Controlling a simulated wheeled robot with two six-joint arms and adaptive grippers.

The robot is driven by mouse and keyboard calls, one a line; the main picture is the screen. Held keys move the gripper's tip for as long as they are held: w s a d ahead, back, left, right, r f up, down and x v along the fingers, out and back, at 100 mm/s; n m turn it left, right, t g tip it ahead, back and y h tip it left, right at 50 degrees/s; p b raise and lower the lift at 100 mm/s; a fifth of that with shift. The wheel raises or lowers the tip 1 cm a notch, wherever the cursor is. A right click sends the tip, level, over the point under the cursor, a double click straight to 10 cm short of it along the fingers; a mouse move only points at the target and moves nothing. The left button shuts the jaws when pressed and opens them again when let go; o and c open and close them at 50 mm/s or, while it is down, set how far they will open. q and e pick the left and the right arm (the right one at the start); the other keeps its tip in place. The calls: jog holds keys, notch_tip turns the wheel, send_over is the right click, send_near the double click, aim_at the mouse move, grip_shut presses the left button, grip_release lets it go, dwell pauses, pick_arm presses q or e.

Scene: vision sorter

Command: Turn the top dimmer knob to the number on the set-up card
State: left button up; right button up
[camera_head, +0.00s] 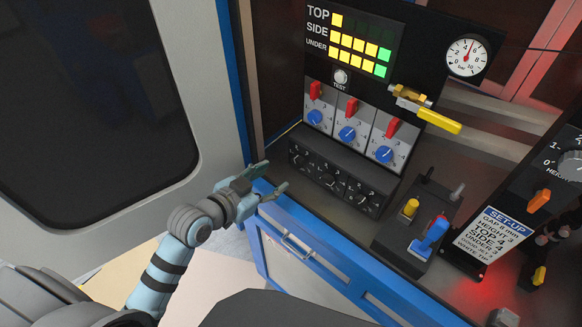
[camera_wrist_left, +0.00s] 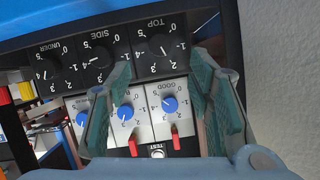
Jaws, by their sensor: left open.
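The dimmer box (camera_head: 340,178) is black with three knobs. In the left wrist view it appears upside down, with the top knob (camera_wrist_left: 160,44) at the right, its white pointer appearing near 1 to 2. The side knob (camera_wrist_left: 97,59) and under knob (camera_wrist_left: 47,69) sit left of it. The set-up card (camera_head: 490,236) reads TOP 4, SIDE 4, UNDER 3. My left gripper (camera_head: 273,178) is open and empty, in front of the box's left end. In its wrist view the fingers (camera_wrist_left: 161,64) spread either side of the top knob, apart from it. My right gripper is out of view.
The light display (camera_head: 352,42) shows one lit yellow block in the TOP row. Red switches and blue dials (camera_head: 347,134) stand above the box. A joystick box (camera_head: 420,215) is to its right. A blue-edged door with a handle (camera_head: 297,244) lies below.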

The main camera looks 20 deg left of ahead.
aim_at(295, 165)
pick_arm(q)
jog(key=x, duration=0.4)
jog(key=shift+w+d+f, duration=0.15)
jog(key=shift+w, duration=0.15)
jog(key=x, duration=0.4)
jog(key=shift+w+f+b, duration=0.2)
jog(key=shift+w+b, duration=0.15)
jog(key=shift+b, duration=0.05)
jog(key=shift+w, duration=0.1)
jog(key=shift+s+r, duration=0.1)
jog(key=shift+s, duration=0.15)
jog(key=shift+c, duration=1)
grip_shut()
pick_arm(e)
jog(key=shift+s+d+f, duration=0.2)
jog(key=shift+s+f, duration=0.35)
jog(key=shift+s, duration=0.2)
